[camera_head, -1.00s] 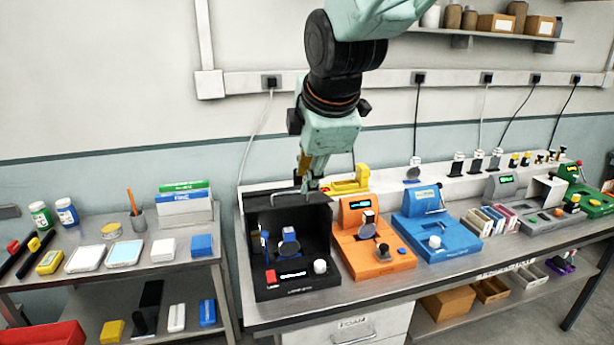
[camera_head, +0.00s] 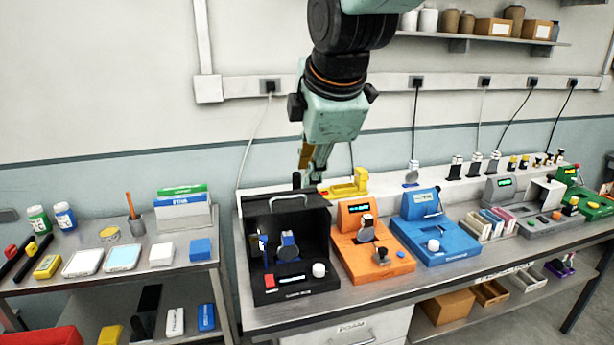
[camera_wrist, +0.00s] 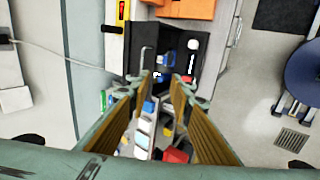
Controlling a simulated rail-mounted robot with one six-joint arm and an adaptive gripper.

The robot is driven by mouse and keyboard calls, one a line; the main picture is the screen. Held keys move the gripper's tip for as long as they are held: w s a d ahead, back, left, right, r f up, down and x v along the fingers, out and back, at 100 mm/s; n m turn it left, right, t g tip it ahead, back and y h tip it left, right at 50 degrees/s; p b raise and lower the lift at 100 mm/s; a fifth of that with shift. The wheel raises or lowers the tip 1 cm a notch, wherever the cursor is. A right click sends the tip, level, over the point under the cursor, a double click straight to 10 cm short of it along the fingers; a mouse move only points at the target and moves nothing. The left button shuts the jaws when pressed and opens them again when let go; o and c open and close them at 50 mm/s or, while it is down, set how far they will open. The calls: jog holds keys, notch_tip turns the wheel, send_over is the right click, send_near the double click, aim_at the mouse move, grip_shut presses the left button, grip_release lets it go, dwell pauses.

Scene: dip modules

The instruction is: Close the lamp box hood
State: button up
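The lamp box (camera_head: 318,284) is a black case with a red button, a white knob and blue-and-grey parts inside. Its black hood (camera_head: 322,226) stands raised at the back, with a grey handle (camera_head: 288,198) on its top edge. My gripper (camera_head: 308,176) is just above and behind the hood's top edge in the head view; its tips are partly hidden. In the wrist view my gripper (camera_wrist: 161,80) has its two fingers apart with nothing between them. The handle (camera_wrist: 143,58) shows there beyond the left fingertip, and the box interior lies beyond the tips.
A yellow device (camera_head: 345,188) stands on the ledge close to the right of my gripper. An orange station (camera_head: 372,262) and a blue station (camera_head: 440,240) are right of the box. A side table (camera_head: 130,285) with bottles and small boxes is at left. Cables hang behind.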

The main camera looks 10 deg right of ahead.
jog(key=v, duration=0.7)
jog(key=shift+s+r, duration=0.2)
jog(key=shift+r, duration=0.05)
jog(key=shift+c, duration=0.2)
